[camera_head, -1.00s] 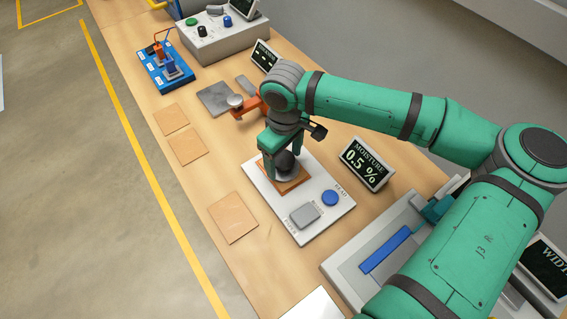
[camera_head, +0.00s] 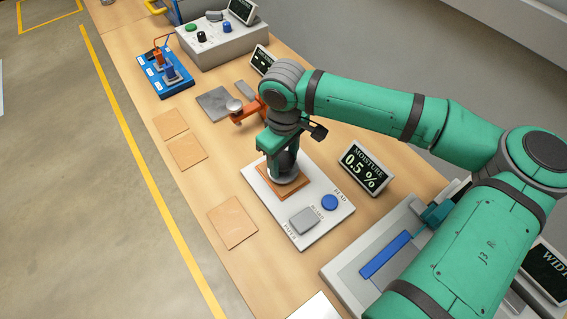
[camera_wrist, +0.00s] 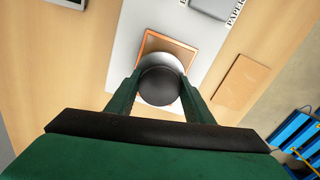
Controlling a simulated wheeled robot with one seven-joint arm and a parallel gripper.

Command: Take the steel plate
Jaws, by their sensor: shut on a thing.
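A round steel plate (camera_head: 285,178) with a black knob stands over a brown square sheet (camera_head: 301,188) on the white moisture meter (camera_head: 262,187). In the wrist view, the black knob hides most of the steel plate (camera_wrist: 162,60), whose pale rim shows over the brown sheet (camera_wrist: 184,48). My gripper (camera_head: 284,160) points down from above. In the wrist view, its two fingers (camera_wrist: 160,79) are shut on the plate's knob from both sides. I cannot tell whether the plate touches the sheet or is just above it.
A display (camera_head: 363,166) reading 0.5 % stands right of the meter. Brown squares (camera_head: 232,222) lie to the left. A flat grey square (camera_head: 214,102) and an orange tool (camera_head: 247,112) are behind.

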